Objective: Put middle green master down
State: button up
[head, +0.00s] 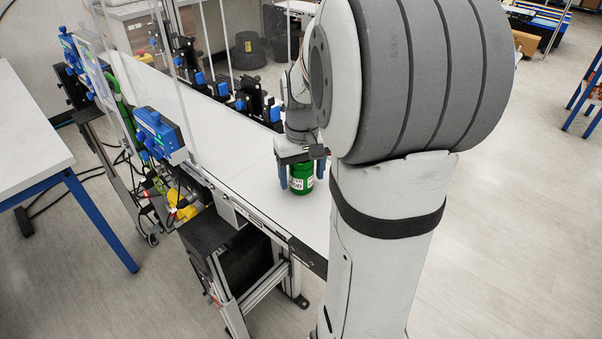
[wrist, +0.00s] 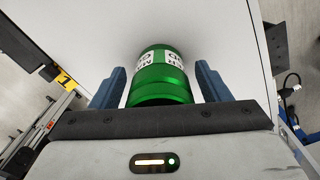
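The green master is a green metallic can (head: 301,184) with a white label. It appears to stand upright on the white conveyor belt (head: 250,176), near the belt's near end. My gripper (head: 303,176) points down over it, with one blue finger on each side. In the wrist view the can (wrist: 160,78) sits between the two fingers of my gripper (wrist: 162,82), with a visible gap on both sides. The gripper is open around the can, not clamped on it. The can's far side is hidden.
Black and blue sensor units (head: 250,97) line the belt's far side. A blue device (head: 158,132) and clear panels stand along its left side. A white table (head: 28,135) is at the left. The belt left of the can is clear. My arm hides the right part.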

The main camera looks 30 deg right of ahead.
notch_tip(320, 180, up, 12)
jog(key=shift+f, duration=0.1)
jog(key=shift+s+a, duration=0.15)
jog(key=shift+a, duration=0.05)
jog(key=s+a+f+t, duration=0.1)
jog(key=s+a+f, duration=0.1)
jog(key=s+a, duration=0.2)
jog(key=s+a+f+n+t, duration=0.1)
jog(key=s+a+f, duration=0.2)
jog(key=s+a, duration=0.1)
jog(key=s+a+f+t, duration=0.1)
jog(key=s+a+f, duration=0.2)
jog(key=s+a, duration=0.1)
jog(key=shift+a+f, duration=0.15)
jog(key=shift+f, duration=0.05)
jog(key=shift+s, duration=0.1)
jog(key=shift+c, duration=0.4)
